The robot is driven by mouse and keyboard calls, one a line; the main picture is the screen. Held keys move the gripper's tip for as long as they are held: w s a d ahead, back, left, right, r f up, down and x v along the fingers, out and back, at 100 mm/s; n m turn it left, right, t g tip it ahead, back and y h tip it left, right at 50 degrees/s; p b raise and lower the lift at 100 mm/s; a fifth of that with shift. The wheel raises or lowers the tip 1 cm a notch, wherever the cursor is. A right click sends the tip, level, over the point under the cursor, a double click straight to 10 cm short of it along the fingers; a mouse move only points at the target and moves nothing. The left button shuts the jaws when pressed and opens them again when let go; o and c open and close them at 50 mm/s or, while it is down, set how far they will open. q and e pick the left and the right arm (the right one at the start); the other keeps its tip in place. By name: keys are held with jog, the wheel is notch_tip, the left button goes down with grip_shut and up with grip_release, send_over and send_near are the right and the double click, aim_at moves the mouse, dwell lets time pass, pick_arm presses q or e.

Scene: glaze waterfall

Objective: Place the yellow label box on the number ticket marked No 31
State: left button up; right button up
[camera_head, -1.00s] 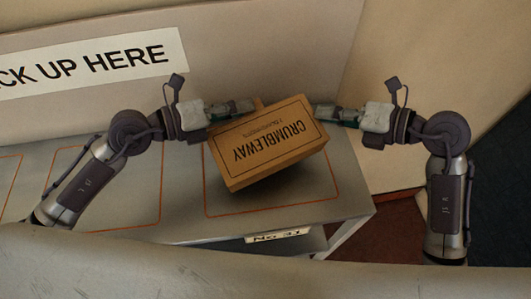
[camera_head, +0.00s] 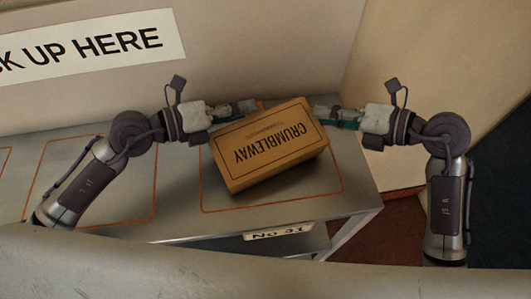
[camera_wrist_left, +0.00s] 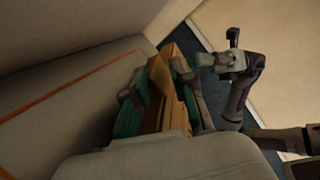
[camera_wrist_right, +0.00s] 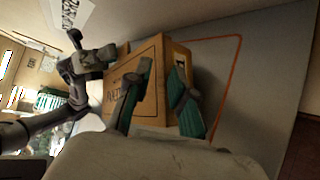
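The yellow-tan box (camera_head: 268,146) reads "CRUMBLEWAY", upside down in the head view. It sits askew over the orange-outlined area (camera_head: 330,193) behind the ticket marked "No 31" (camera_head: 278,232) on the counter's front edge. A dark shadow lies under its front; I cannot tell whether it touches the counter. My left gripper (camera_head: 240,108) is at its far left, with fingers either side of part of the box (camera_wrist_left: 168,95). My right gripper (camera_head: 335,113) is at its far right, its fingers straddling a box edge (camera_wrist_right: 150,75). The contact points are partly hidden.
The grey counter (camera_head: 180,195) has another empty outlined area at left. A wall with a "PICK UP HERE" sign (camera_head: 85,55) stands behind. The counter's right edge drops to a dark red floor (camera_head: 390,235). A pale surface (camera_head: 150,270) crosses the foreground.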

pick_arm(q)
jog(key=shift+o, duration=0.4)
jog(key=shift+r, duration=0.1)
pick_arm(e)
jog(key=shift+o, duration=0.6)
jog(key=shift+s+a, duration=0.1)
jog(key=shift+a, duration=0.05)
pick_arm(q)
jog(key=shift+a, duration=0.1)
pick_arm(e)
jog(key=shift+d, duration=0.2)
jog(key=shift+d+r, duration=0.1)
jog(key=shift+d, duration=0.15)
pick_arm(q)
jog(key=v, duration=1.2)
pick_arm(e)
jog(key=v, duration=1.1)
jog(key=shift+d+r, duration=0.15)
jog(key=shift+r, duration=0.05)
jog(key=shift+s, duration=0.15)
